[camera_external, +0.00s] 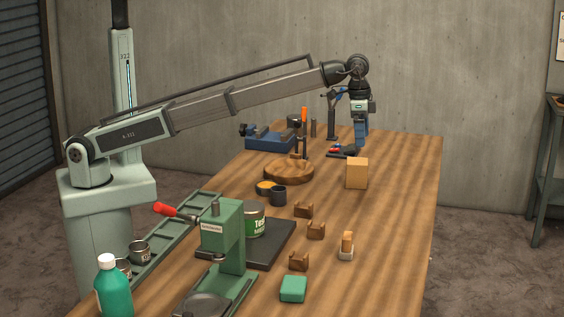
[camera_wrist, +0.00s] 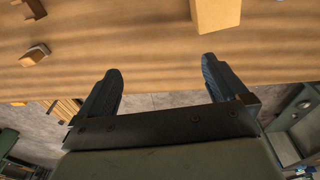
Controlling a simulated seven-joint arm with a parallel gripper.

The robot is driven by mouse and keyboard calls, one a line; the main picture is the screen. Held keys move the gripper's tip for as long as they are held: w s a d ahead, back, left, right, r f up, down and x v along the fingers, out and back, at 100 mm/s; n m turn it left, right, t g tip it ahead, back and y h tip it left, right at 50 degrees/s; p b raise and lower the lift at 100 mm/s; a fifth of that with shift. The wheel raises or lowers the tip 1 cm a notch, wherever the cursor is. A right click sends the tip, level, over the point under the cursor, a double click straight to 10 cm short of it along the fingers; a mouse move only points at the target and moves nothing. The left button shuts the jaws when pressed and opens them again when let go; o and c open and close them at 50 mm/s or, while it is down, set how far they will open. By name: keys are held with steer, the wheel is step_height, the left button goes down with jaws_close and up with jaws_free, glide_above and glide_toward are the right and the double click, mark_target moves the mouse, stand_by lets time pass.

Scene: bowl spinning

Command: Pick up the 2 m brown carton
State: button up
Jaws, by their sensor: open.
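The brown carton (camera_external: 357,173) is a plain box standing upright on the wooden table, right of the round wooden piece. In the wrist view the carton (camera_wrist: 215,14) shows at the top edge, partly cut off, ahead of the right fingertip. My gripper (camera_external: 361,146) hangs pointing down above the far part of the table, behind and above the carton in the external view. In the wrist view my gripper (camera_wrist: 160,65) has its two dark fingers wide apart, with nothing between them. It is apart from the carton.
A round wooden piece (camera_external: 289,172) with an upright tool stands left of the carton. A blue vise (camera_external: 270,138) and a black stand (camera_external: 332,119) are near the gripper at the far end. Several small brown holders (camera_external: 316,231) stand nearer.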

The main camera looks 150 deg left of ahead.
steer(key=n+g, duration=0.1)
glide_above(357, 161)
steer(key=w, duration=0.1)
steer(key=f, duration=0.1)
steer(key=shift+h, duration=0.3)
steer(key=f, duration=0.8)
steer(key=shift+s+a+f, duration=0.2)
steer(key=shift+s+f, duration=0.15)
steer(key=shift+f, duration=0.05)
steer(key=shift+s+d+f, duration=0.15)
steer(key=shift+f, duration=2.4)
steer(key=c, duration=1.1)
